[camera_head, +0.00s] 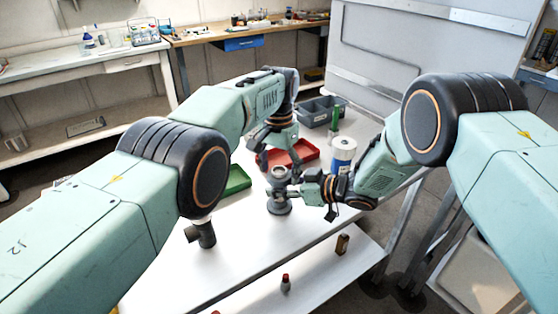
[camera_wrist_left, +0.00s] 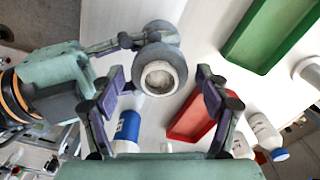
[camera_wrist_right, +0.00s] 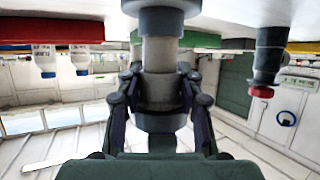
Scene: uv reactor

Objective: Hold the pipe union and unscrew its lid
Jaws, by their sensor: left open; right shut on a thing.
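The grey pipe union (camera_head: 279,206) stands upright on the white table. In the left wrist view its round top end, the lid (camera_wrist_left: 159,77), faces the camera. My right gripper (camera_head: 293,190) comes in from the right and is shut on the union's middle; in the right wrist view, which is upside down, its fingers (camera_wrist_right: 160,90) close around the grey body. My left gripper (camera_head: 277,163) is above and behind the union, pointing down. In the left wrist view its open fingers (camera_wrist_left: 160,80) lie either side of the lid, with gaps between.
A red tray (camera_head: 306,148) and grey bin (camera_head: 318,108) stand behind the union, a blue-and-white can (camera_head: 342,158) to its right. A green tray (camera_head: 238,181) and dark pipe elbow (camera_head: 203,234) are left. Bare tabletop lies between.

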